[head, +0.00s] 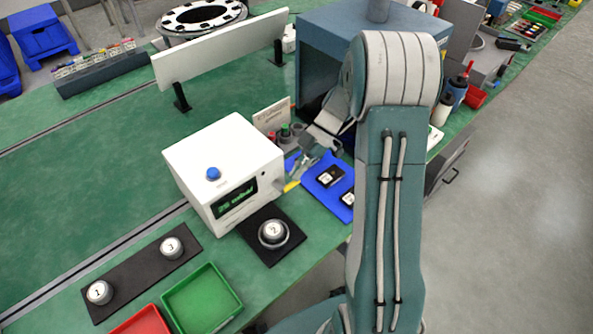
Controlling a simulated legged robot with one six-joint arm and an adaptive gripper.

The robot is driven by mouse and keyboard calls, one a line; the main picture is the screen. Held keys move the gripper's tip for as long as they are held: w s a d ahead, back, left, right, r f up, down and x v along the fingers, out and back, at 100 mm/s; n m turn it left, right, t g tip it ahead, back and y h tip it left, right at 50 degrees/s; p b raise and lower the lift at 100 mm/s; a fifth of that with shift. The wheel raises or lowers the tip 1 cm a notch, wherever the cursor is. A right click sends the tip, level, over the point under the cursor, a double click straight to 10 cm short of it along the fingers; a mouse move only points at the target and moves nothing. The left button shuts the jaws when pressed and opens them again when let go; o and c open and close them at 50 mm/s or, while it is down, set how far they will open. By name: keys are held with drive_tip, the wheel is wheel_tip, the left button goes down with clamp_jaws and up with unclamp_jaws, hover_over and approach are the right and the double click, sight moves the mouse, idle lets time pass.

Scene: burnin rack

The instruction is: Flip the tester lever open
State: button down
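A white box (222,160) with a blue button on top and a dark display with green characters stands on the green bench. It looks like a tester. I cannot clearly make out a lever on it; one may be hidden by the box or my arm. My gripper (303,170) is just right of the box, pointing down and left over the bench. It is small and partly hidden by my arm, so its opening is unclear. Near its tips are a small blue part (291,161) and a yellow part (291,186).
A blue tray (316,183) with black modules lies right of the box. Numbered weights (272,232) stand on black mats in front and left. Green (202,299) and red trays sit at the front edge. A blue-grey cabinet (318,62) stands behind my arm.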

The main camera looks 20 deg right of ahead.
drive_tip(key=shift+s+d+f, duration=0.1)
drive_tip(key=shift+s+f, duration=0.05)
drive_tip(key=shift+f, duration=0.1)
wheel_tip(320, 180, up, 10)
drive_tip(key=shift+w+r, duration=0.2)
idle(0.4)
drive_tip(key=s+a+r+m+t+h, duration=0.3)
drive_tip(key=s+r+m+t+h, duration=0.1)
drive_tip(key=s+m, duration=0.4)
drive_tip(key=s+a+r+m+t+h, duration=0.2)
drive_tip(key=s+r+m+t+h, duration=0.2)
drive_tip(key=s+m, duration=0.5)
drive_tip(key=m+t+h, duration=0.1)
drive_tip(key=m, duration=0.1)
drive_tip(key=shift+a+r+m, duration=0.3)
drive_tip(key=shift+a+r, duration=0.05)
drive_tip(key=shift+a, duration=0.05)
